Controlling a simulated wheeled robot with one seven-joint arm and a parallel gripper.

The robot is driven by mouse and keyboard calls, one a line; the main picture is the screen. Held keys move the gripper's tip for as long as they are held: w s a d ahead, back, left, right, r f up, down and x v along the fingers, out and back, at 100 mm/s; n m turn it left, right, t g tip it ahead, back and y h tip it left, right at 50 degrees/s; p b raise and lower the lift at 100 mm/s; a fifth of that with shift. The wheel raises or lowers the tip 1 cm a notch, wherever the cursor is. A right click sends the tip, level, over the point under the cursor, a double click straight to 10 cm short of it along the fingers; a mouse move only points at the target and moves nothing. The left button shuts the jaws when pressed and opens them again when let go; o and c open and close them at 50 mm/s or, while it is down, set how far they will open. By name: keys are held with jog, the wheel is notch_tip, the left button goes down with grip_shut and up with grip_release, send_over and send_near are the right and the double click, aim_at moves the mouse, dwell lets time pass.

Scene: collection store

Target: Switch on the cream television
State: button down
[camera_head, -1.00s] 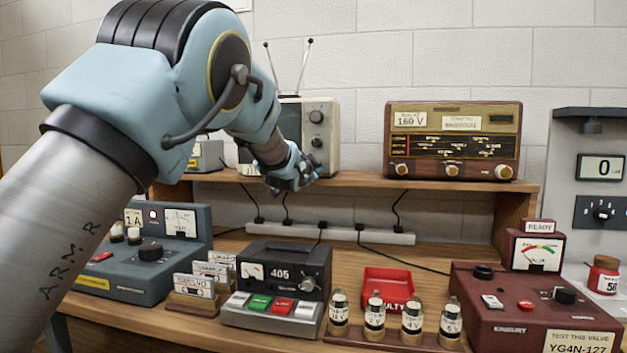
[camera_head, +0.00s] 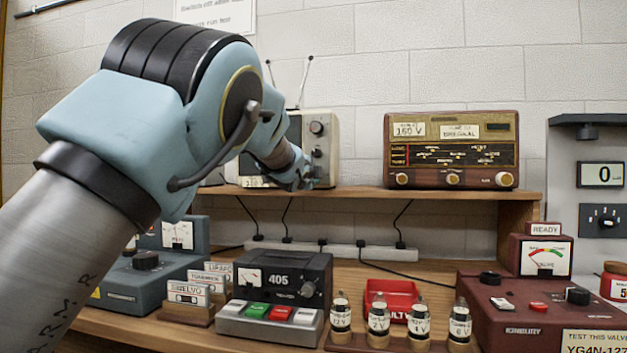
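The cream television (camera_head: 320,157) stands on the wooden shelf, left of the brown radio. Its right side shows with two knobs on a grey panel, and two aerial rods rise above it. My arm hides most of its screen side. My gripper (camera_head: 302,181) is in front of the television's lower right part, near the panel's bottom. It is small and partly turned away, so I cannot tell whether it touches the set or whether its fingers are open.
The brown radio (camera_head: 452,150) stands on the shelf (camera_head: 370,194) to the right. A white power strip (camera_head: 330,249) runs below. The bench holds a grey 405 unit (camera_head: 284,277), several valves, a red tray (camera_head: 392,297) and a maroon valve tester (camera_head: 520,310).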

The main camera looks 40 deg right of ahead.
dwell(0.3)
jog(key=c, duration=0.6)
grip_release()
jog(key=b+v, duration=0.3)
jog(key=v, duration=0.7)
jog(key=shift+s+a+b, duration=0.2)
jog(key=shift+a+b, duration=0.1)
jog(key=shift+a, duration=0.1)
